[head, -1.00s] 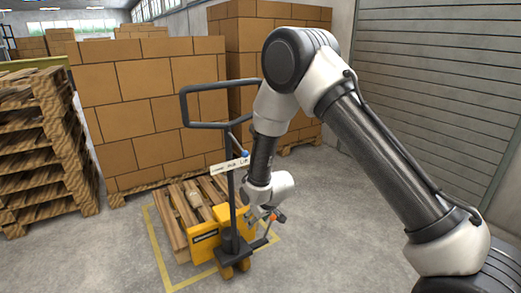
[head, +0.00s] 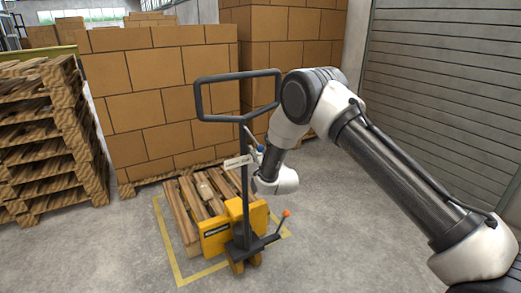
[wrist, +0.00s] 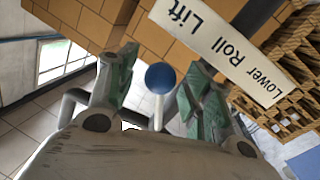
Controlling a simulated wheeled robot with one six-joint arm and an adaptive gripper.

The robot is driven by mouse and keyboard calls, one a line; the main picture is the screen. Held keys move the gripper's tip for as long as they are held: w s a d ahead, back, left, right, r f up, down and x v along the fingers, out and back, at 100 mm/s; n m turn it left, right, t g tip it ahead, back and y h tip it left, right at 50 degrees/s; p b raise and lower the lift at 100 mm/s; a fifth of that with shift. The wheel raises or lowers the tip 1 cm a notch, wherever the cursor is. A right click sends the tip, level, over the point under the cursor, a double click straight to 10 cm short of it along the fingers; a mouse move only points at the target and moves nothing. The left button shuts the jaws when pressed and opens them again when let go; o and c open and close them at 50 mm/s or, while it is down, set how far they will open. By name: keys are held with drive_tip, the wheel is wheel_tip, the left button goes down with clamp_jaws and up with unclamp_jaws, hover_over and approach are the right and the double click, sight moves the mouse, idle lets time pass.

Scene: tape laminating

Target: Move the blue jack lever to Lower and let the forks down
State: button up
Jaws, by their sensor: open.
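The pallet jack (head: 249,212) has a dark upright mast with a loop handle (head: 238,118) on top and a yellow body below. A white label (head: 238,162) on the mast reads Lower, Roll, Lift in the wrist view (wrist: 228,52). The blue ball lever (wrist: 161,78) stands on a pale rod, toward the Lift end of the label. My gripper (wrist: 161,62) is open, its green-grey fingers on either side of the ball; I cannot tell whether they touch it. In the head view my gripper (head: 257,155) is beside the mast, mostly hidden. The forks are hidden by the pallet.
A wooden pallet (head: 185,206) with a small pale item on it lies inside a yellow floor outline (head: 165,240). An orange-tipped pedal (head: 286,213) sticks out right of the jack. Stacked cartons (head: 160,95) stand behind, stacked pallets (head: 45,140) at left. Floor at right is clear.

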drive_tip(key=shift+w+a, duration=0.2)
drive_tip(key=shift+w, duration=0.35)
drive_tip(key=shift+c, duration=0.4)
clamp_jaws()
